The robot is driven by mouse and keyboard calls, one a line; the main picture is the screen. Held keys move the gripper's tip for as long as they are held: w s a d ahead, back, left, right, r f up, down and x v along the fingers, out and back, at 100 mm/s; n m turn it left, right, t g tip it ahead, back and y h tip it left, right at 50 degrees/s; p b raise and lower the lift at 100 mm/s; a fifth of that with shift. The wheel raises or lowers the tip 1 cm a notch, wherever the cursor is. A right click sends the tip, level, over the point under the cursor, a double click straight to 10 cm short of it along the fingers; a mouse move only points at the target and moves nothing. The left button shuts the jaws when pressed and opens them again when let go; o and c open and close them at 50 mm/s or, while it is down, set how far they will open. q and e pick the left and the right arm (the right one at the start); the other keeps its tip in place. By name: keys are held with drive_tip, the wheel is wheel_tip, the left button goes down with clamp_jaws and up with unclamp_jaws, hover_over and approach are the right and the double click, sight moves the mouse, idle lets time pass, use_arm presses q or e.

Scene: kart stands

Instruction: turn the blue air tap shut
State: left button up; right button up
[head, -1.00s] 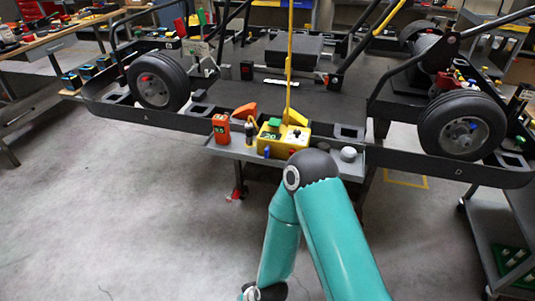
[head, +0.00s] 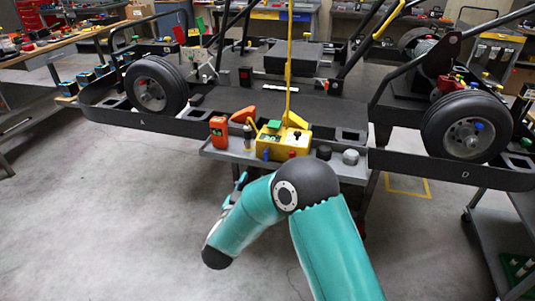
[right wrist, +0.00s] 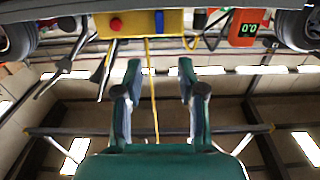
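The blue air tap (head: 266,154) is a small blue piece at the lower left of the front of the yellow box (head: 297,142), which stands on a grey shelf (head: 225,154). The tap is too small to tell how its handle is turned. My right gripper (head: 238,184) is below and left of the tap in the head view, mostly hidden by my arm. In the right wrist view my right gripper (right wrist: 159,66) is open and empty, with the yellow box (right wrist: 150,21) beyond its fingertips at the top edge. My left gripper is not in view.
An orange meter (head: 218,131), a small bottle (head: 247,138) and a grey knob (head: 350,157) share the shelf. A red button (head: 292,154) is right of the tap. The kart frame with wheels (head: 465,127) stands behind. The floor at left is clear.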

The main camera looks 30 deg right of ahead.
sight(265, 154)
drive_tip(key=p+x, duration=0.1)
drive_tip(key=x, duration=1.2)
drive_tip(key=shift+a+p, duration=0.1)
drive_tip(key=shift+p, duration=0.3)
drive_tip(key=shift+c, duration=0.3)
